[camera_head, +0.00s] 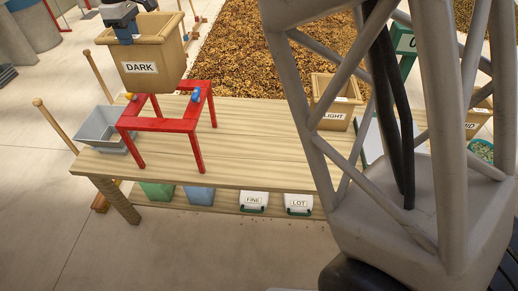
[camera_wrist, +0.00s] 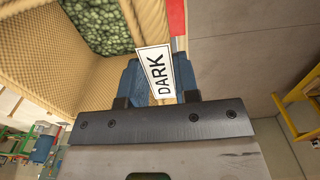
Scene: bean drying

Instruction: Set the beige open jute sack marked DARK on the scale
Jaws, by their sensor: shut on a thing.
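The beige open sack marked DARK (camera_head: 170,48) is upright at the upper left of the head view, over the back of a red stand. I cannot tell whether it touches the stand. In the wrist view the blue fingers (camera_wrist: 140,78) grip the sack wall (camera_wrist: 88,78) beside the DARK label, and green beans (camera_wrist: 95,24) show inside. A green post with a display (camera_head: 404,42), which looks like part of the scale, stands right of centre. Most of it is hidden by a grey lattice frame.
The red stand (camera_head: 160,124) is on the wooden table (camera_head: 245,150), with a grey tray (camera_head: 98,128) to its left. A sack marked LIGHT (camera_head: 332,122) is at the table's right. A sack marked MID (camera_head: 477,124) is further right. The table's middle is clear.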

